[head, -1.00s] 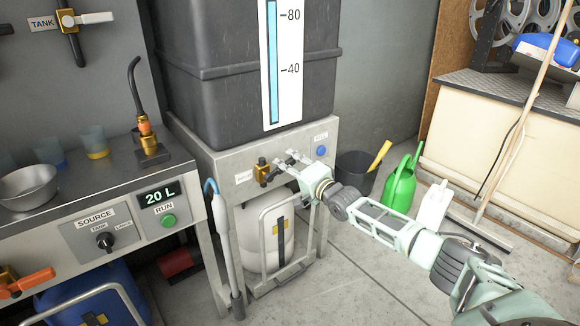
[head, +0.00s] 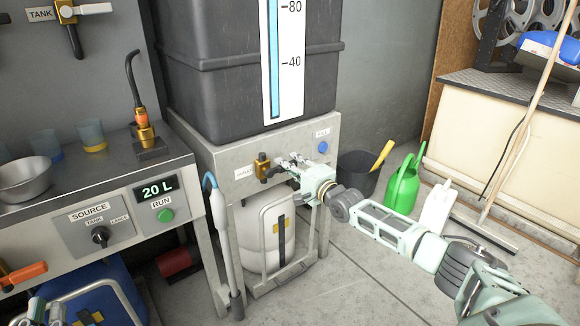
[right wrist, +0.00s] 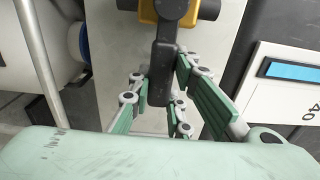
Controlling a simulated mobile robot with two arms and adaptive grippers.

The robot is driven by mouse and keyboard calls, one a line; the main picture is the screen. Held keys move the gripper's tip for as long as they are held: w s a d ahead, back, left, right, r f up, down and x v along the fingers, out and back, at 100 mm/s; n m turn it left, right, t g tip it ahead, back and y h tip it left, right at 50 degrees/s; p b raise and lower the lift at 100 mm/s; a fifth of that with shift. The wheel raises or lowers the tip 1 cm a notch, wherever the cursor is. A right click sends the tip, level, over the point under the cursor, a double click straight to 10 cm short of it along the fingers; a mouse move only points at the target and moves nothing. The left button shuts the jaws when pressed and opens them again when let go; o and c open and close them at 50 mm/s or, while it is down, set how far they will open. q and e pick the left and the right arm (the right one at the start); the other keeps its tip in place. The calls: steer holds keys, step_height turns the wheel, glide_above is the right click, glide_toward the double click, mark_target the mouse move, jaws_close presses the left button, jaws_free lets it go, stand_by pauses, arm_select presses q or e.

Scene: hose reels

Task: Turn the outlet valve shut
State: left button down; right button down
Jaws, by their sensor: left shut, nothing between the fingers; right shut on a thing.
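The outlet valve (head: 262,162) has a brass body and a black lever, on the front of the grey stand under the dark tank. My right gripper (head: 284,165) is at the valve, coming from the right. In the right wrist view, the black lever (right wrist: 164,62) hangs from the yellow body (right wrist: 172,10) and runs down between the green-padded fingers of my right gripper (right wrist: 162,95), which is shut on it. The lever's far end is partly hidden by the fingers in the head view. My left gripper (head: 42,314) is shut and empty at the bottom left, partly cut off.
A blue knob (head: 322,147) sits right of the valve. A white canister (head: 268,235) stands below it, with a pale blue-handled stick (head: 222,235) beside. A blue container (head: 100,300) is near my left gripper. A green watering can (head: 402,182) stands right.

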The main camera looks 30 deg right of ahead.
steer(key=c, duration=1.6)
jaws_free()
steer(key=shift+s+f, duration=0.1)
steer(key=shift+s, duration=0.25)
steer(key=s, duration=0.7)
steer(key=s+d, duration=0.1)
steer(key=s, duration=0.3)
steer(key=shift+s, duration=0.15)
